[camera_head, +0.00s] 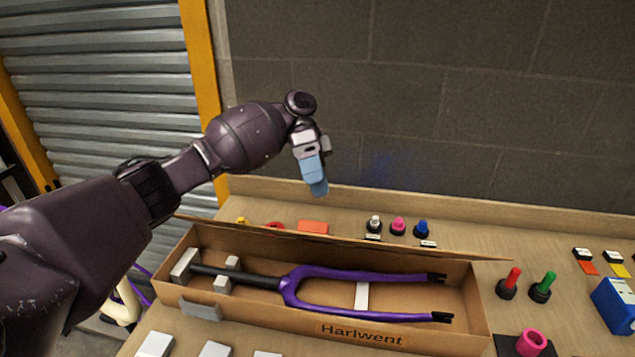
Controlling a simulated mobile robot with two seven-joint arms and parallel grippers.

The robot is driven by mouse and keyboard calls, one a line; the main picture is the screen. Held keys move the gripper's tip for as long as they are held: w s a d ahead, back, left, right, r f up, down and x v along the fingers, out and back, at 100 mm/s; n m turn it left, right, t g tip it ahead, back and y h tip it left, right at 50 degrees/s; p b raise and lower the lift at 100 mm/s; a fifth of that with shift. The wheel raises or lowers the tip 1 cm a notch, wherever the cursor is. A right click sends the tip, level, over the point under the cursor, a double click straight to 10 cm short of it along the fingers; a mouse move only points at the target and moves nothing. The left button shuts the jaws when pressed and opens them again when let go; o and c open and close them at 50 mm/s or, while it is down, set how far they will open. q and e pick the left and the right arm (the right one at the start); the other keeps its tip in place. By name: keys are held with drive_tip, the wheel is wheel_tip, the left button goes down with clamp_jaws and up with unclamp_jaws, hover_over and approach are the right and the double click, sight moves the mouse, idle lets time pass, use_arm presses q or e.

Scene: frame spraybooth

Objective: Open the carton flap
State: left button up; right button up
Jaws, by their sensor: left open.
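A long cardboard carton (300,318) marked "Harlwent" lies on the workbench in the head view. A purple fork (360,277) with a dark steerer tube lies inside it among pale blocks. A carton flap (350,240) runs along the far long edge, seen nearly edge-on and folded back from the opening. The carton's top is uncovered. My left gripper (318,186) hangs above and behind the far edge of the carton, fingers pointing down, apart from the flap. It is open and holds nothing that I can see. My right gripper is not in view.
Small coloured knobs (398,226) and an orange block (313,227) stand behind the carton. Red and green handles (543,287), a pink ring (531,343) and a blue box (616,306) are at the right. A block wall (450,110) closes off the back.

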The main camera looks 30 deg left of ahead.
use_arm(q)
drive_tip(key=shift+s+d+r, duration=0.25)
drive_tip(key=shift+s+r, duration=0.6)
drive_tip(key=shift+r, duration=0.1)
drive_tip(key=shift+s+d+r, duration=0.2)
drive_tip(key=shift+s+r, duration=0.65)
drive_tip(key=shift+r, duration=0.05)
